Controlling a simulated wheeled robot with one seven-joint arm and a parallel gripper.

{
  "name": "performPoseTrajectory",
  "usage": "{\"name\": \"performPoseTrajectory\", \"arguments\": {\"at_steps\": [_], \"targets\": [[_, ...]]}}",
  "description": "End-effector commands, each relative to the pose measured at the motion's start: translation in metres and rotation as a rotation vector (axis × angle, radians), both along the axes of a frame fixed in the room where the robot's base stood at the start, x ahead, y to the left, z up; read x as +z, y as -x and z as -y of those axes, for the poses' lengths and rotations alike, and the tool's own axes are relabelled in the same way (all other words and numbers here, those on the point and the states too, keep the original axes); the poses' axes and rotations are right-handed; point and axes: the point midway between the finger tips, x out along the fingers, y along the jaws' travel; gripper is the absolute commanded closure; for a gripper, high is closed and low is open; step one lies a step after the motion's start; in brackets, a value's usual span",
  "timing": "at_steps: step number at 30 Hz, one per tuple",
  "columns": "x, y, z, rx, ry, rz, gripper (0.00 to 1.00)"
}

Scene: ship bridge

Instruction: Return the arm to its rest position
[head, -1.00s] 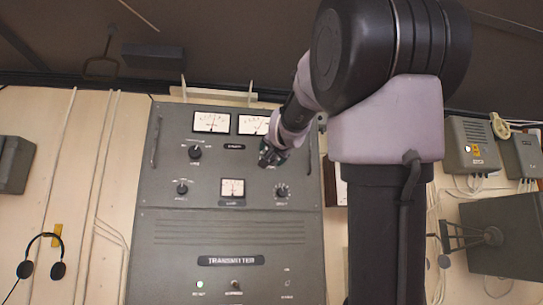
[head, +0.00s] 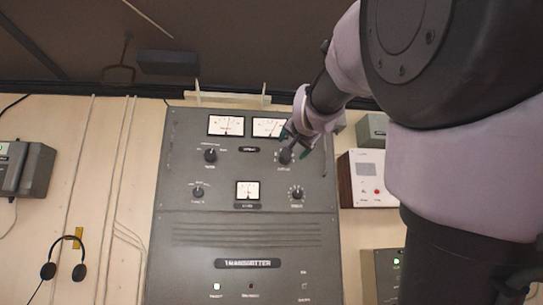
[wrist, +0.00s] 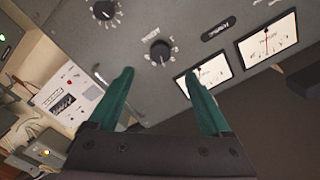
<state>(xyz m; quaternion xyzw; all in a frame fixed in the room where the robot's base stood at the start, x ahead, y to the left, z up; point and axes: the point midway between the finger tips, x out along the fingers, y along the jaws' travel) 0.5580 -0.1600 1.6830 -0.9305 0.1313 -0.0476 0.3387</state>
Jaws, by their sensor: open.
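My gripper (head: 288,136) is in front of the upper right of the grey transmitter panel (head: 250,285), close to the upper right knob (head: 285,157). In the wrist view my gripper (wrist: 159,74) has its two green fingers spread with nothing between them. A black knob (wrist: 160,50) shows beyond the fingertips, apart from them. My arm is raised and bent, and its thick upper links fill the right side of the head view.
Two meters (head: 226,125) sit at the panel's top, with a smaller meter (head: 247,190) below. A white instrument box (head: 368,178) hangs right of the panel. Headphones (head: 64,263) hang at left, below a grey wall box (head: 25,168). The wall between is mostly bare.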

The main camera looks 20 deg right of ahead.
Motion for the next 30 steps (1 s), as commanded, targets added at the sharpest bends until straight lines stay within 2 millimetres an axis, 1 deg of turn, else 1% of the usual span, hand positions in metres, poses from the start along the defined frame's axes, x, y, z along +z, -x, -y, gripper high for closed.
{"name": "performPoseTrajectory", "arguments": {"at_steps": [11,13,14,17,18,20,21,22,23,24,26,27,30], "targets": [[-0.001,-0.001,0.000,0.001,0.000,-0.001,0.18],[-0.008,-0.001,-0.002,0.011,-0.003,-0.021,0.18],[-0.015,-0.002,-0.004,0.019,-0.005,-0.037,0.18],[-0.056,-0.005,-0.014,0.075,-0.010,-0.138,0.18],[-0.080,-0.004,-0.021,0.107,-0.010,-0.199,0.18],[-0.121,-0.002,-0.033,0.164,-0.011,-0.301,0.18],[-0.150,0.002,-0.042,0.206,-0.009,-0.374,0.18],[-0.171,0.006,-0.048,0.238,-0.007,-0.429,0.18],[-0.192,0.012,-0.055,0.269,-0.004,-0.484,0.18],[-0.219,0.019,-0.063,0.311,0.001,-0.554,0.18],[-0.255,0.033,-0.074,0.371,0.010,-0.651,0.18],[-0.276,0.042,-0.081,0.406,0.019,-0.710,0.18],[-0.319,0.065,-0.093,0.481,0.033,-0.831,0.18]]}}
